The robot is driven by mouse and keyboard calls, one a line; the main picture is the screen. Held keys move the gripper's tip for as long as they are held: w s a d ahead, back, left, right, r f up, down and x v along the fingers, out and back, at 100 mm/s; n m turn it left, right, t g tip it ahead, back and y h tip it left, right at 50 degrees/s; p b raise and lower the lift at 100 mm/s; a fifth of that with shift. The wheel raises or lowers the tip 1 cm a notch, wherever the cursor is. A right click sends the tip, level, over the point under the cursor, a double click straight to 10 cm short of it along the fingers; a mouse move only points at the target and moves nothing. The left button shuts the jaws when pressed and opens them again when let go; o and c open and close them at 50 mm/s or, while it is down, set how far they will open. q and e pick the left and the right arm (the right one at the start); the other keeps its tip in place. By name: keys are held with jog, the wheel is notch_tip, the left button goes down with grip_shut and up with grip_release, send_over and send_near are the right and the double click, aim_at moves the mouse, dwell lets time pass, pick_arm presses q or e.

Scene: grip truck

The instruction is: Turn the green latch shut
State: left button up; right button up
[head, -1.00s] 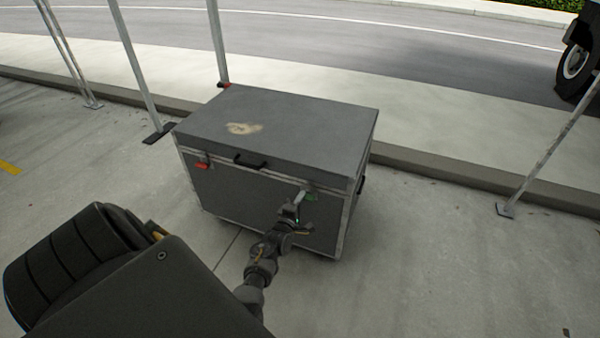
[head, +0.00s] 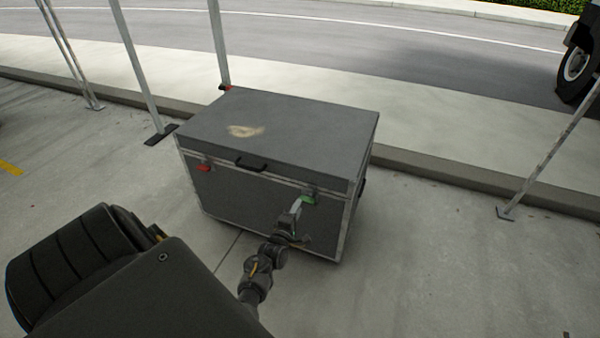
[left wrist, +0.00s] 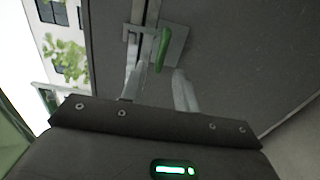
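The green latch (head: 308,198) is on the front of a grey case (head: 280,118), near its right end just below the lid seam. In the left wrist view the green latch handle (left wrist: 163,48) stands out from a metal plate (left wrist: 178,42) and is slightly tilted. My left gripper (head: 298,203) is at the front of the case, close beside the latch. In the left wrist view its two pale fingers (left wrist: 160,72) are apart, with the lower end of the handle between or just beyond them. Contact cannot be told. My right gripper is not in view.
A red latch (head: 204,168) is at the left of the case front, and a black handle (head: 251,164) is between the latches. Metal poles (head: 137,65) stand behind the case. A curb (head: 470,180) runs behind it. Concrete floor (head: 440,265) at right is clear.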

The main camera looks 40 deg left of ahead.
pick_arm(q)
jog(key=v, duration=0.7)
jog(key=shift+p, duration=0.45)
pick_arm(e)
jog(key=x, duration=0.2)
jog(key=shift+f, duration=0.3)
